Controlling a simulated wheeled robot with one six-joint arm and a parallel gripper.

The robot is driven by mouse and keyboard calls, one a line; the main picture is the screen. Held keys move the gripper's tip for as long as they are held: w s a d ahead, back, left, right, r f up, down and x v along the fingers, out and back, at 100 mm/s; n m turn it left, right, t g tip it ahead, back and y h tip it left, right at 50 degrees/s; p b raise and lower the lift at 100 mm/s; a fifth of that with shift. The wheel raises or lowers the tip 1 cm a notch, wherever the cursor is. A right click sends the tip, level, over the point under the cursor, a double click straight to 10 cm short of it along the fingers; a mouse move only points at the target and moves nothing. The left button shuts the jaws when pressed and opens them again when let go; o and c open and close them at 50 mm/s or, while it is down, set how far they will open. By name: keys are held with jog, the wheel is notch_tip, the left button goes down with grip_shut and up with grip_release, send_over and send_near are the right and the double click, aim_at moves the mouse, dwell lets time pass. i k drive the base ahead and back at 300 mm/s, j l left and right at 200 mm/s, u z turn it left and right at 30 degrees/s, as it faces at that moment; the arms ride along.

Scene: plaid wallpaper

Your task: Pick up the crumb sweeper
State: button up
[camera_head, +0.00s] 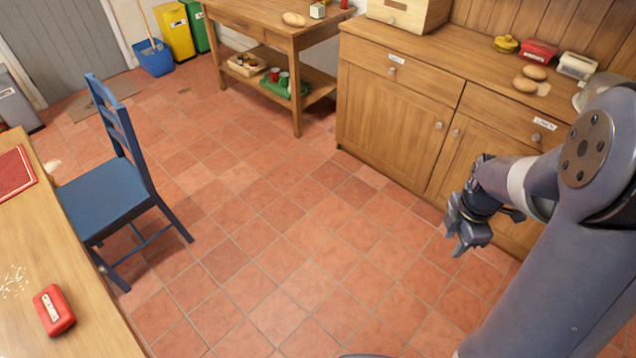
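A small red, rounded device with a white label (54,310) lies on the wooden table at the lower left, near its edge. It looks like the crumb sweeper; its label is too small to read. Pale crumbs (14,282) are scattered on the table just beyond and left of it. My gripper (468,238) is at the right, in front of the wooden cabinet and far from the red device, with floor between them. It seems to hold nothing, but its finger spacing is unclear.
A blue chair (108,198) stands at the table (95,335), beyond the red device. A red mat (12,172) lies on the table's far part. The cabinet (385,110) and a wooden trolley (262,28) line the back. The tiled floor (270,230) is clear mid-view.

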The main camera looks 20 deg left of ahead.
aim_at(52, 307)
jog(key=i+j+u, duration=0.1)
jog(key=i+u, duration=0.15)
jog(key=u, duration=0.2)
jog(key=i+u, duration=0.55)
jog(key=u, duration=0.3)
jog(key=i+l+u, duration=0.15)
jog(key=u, duration=0.3)
jog(key=i+j+u, duration=0.1)
jog(key=u, duration=0.35)
jog(key=i+u, duration=0.3)
jog(key=u, duration=0.15)
jog(key=i+l+u, duration=0.15)
jog(key=u, duration=0.35)
jog(key=i+l+u, duration=0.2)
jog(key=u, duration=0.25)
jog(key=i+l+u, duration=0.15)
jog(key=i+u, duration=0.3)
jog(key=i+l+u, duration=0.2)
jog(key=u, duration=0.25)
